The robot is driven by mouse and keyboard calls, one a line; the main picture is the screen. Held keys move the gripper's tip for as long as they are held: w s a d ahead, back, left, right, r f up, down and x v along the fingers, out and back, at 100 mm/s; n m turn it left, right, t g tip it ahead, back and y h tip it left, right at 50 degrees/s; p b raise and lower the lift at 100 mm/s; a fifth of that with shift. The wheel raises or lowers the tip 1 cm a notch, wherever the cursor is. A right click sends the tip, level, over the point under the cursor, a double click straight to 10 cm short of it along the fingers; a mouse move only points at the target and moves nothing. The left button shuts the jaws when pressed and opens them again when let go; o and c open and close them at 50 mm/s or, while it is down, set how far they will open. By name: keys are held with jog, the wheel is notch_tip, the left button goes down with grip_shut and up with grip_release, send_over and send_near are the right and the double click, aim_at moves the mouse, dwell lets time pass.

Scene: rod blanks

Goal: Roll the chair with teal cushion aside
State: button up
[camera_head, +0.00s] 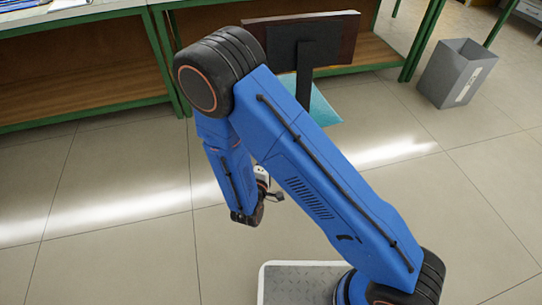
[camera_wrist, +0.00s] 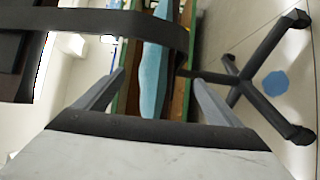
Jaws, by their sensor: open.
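The chair has a dark backrest (camera_head: 305,42) with a brown edge and a teal cushion (camera_head: 325,108). It stands beyond my arm, in front of the green-framed bench. In the wrist view, which is turned sideways, the teal cushion (camera_wrist: 152,75) shows edge-on between the fingers. A dark support bar (camera_wrist: 120,22) crosses the top, and the dark star-shaped base (camera_wrist: 245,80) is at right. My gripper (camera_wrist: 160,77) is open with nothing between its fingers. In the head view my gripper (camera_head: 268,190) hangs low, nearer than the chair and apart from it, partly hidden by my arm.
A green-framed bench (camera_head: 85,65) with wooden panels runs behind the chair. A grey bin (camera_head: 456,72) stands to the chair's right. The tiled floor is clear at left and between chair and bin. A blue disc-shaped patch (camera_wrist: 276,83) shows by the chair base in the wrist view.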

jog(key=shift+s+a+f+y, duration=0.2)
jog(key=shift+a+f+y, duration=0.1)
jog(key=shift+a+f, duration=0.2)
jog(key=x, duration=1.7)
jog(key=shift+w+d+r, duration=0.1)
jog(key=shift+w+r, duration=0.05)
jog(key=shift+w, duration=0.1)
jog(key=c, duration=2.2)
jog(key=shift+o, duration=0.2)
